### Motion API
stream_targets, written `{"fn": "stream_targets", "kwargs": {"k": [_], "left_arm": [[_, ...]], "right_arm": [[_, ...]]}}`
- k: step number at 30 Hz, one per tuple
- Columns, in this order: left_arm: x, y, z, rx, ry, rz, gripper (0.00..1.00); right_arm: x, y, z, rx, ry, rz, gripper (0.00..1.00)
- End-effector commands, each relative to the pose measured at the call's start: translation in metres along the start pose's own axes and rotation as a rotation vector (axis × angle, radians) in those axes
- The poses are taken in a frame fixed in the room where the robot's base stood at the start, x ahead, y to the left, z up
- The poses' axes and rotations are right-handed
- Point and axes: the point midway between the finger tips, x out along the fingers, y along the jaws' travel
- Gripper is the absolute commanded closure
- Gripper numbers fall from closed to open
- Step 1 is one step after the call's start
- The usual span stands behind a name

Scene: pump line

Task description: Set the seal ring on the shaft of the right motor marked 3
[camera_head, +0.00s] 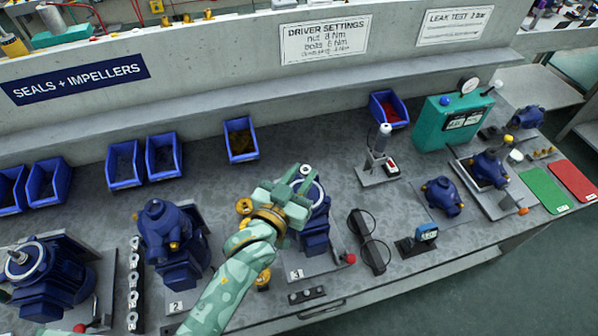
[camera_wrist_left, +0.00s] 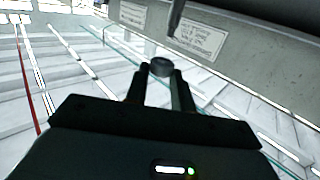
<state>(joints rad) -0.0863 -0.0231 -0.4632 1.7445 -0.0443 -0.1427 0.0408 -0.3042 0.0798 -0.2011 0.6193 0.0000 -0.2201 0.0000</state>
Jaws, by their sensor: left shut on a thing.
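The motor marked 3 (camera_head: 316,236) is dark blue and stands upright on its plate (camera_head: 297,274). A pale round top shows behind my gripper. My left gripper (camera_head: 297,178) is over this motor in the head view and hides part of its top and shaft. In the left wrist view the fingers (camera_wrist_left: 160,82) are shut on a small dark round thing (camera_wrist_left: 160,66), which looks like the seal ring. I cannot tell whether it touches the shaft. A dark rod (camera_wrist_left: 175,17) shows just beyond it. My right gripper is not in view.
The motor marked 2 (camera_head: 165,230) stands to the left, and another motor (camera_head: 45,280) with a pale ring on top is further left. Blue bins (camera_head: 163,170) line the back. A driver stand (camera_head: 378,170) is behind right.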

Motion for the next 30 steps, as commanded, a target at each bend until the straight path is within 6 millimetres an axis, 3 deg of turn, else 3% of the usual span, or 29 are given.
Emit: {"fn": "stream_targets", "kwargs": {"k": [11, 19, 30], "left_arm": [[0.002, 0.000, 0.049, -0.001, -0.004, -0.001, 0.97], [0.003, 0.000, 0.075, 0.001, -0.003, -0.001, 0.97], [0.004, 0.000, 0.079, 0.000, 0.000, -0.001, 0.97]], "right_arm": [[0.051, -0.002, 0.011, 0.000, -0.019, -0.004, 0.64], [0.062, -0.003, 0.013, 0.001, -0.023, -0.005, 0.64], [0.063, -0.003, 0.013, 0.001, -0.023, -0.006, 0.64]]}}
